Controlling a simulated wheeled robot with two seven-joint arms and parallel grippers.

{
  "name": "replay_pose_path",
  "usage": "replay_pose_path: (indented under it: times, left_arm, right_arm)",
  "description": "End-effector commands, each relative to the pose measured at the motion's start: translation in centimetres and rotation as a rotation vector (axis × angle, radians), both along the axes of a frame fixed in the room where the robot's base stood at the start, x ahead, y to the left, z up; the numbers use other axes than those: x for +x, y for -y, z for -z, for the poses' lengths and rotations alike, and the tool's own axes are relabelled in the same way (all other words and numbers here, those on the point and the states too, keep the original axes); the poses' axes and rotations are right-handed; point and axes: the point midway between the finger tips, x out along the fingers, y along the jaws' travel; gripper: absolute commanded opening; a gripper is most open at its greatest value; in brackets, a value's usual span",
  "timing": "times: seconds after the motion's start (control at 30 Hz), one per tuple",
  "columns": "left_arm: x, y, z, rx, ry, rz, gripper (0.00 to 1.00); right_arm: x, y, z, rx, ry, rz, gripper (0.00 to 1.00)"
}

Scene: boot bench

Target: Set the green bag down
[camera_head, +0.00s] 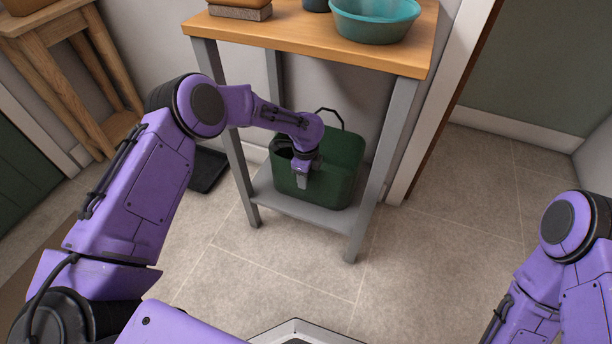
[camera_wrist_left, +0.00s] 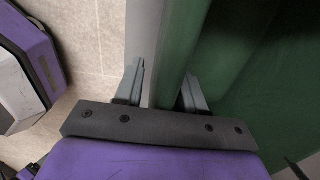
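The green bag (camera_head: 338,160) is a boxy, open-topped bag with a dark handle standing up at its back. It sits upright on the grey lower shelf (camera_head: 316,212) of the bench. My left gripper (camera_head: 302,182) points down at the bag's front side. In the left wrist view the bag's wall (camera_wrist_left: 178,50) runs between the two fingers (camera_wrist_left: 160,88), which stand apart with a gap beside the wall. The bag's dark inside is to the right there. My right gripper is out of view; only part of the right arm shows.
The bench's wooden top (camera_head: 300,30) is above the bag, carrying a teal basin (camera_head: 375,22) and a grey-brown block (camera_head: 240,10). Grey legs frame the shelf. A black tray (camera_head: 208,170) lies on the floor to the left, near a wooden stool (camera_head: 75,90). The front floor is clear.

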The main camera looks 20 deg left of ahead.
Motion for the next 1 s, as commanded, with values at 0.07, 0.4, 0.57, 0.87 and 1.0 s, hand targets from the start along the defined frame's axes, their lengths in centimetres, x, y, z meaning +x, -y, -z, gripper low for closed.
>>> replay_pose_path:
  times: [0.07,0.4,0.57,0.87,1.0]
  left_arm:
    - [0.0,0.0,0.0,0.0,0.0,0.0,0.39]
    - [0.1,0.0,-3.1,0.0,0.003,0.0,0.39]
    - [0.0,0.0,-6.3,0.001,0.002,0.0,0.39]
    - [0.0,0.0,-7.8,0.0,-0.001,0.0,0.39]
    - [0.0,0.0,-7.8,0.0,0.0,-0.001,0.39]
  right_arm:
    - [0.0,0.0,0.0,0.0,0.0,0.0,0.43]
    - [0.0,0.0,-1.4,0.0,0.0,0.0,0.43]
    - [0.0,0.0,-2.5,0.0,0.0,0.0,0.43]
    - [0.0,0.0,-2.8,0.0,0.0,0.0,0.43]
    - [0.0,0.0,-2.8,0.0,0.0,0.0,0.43]
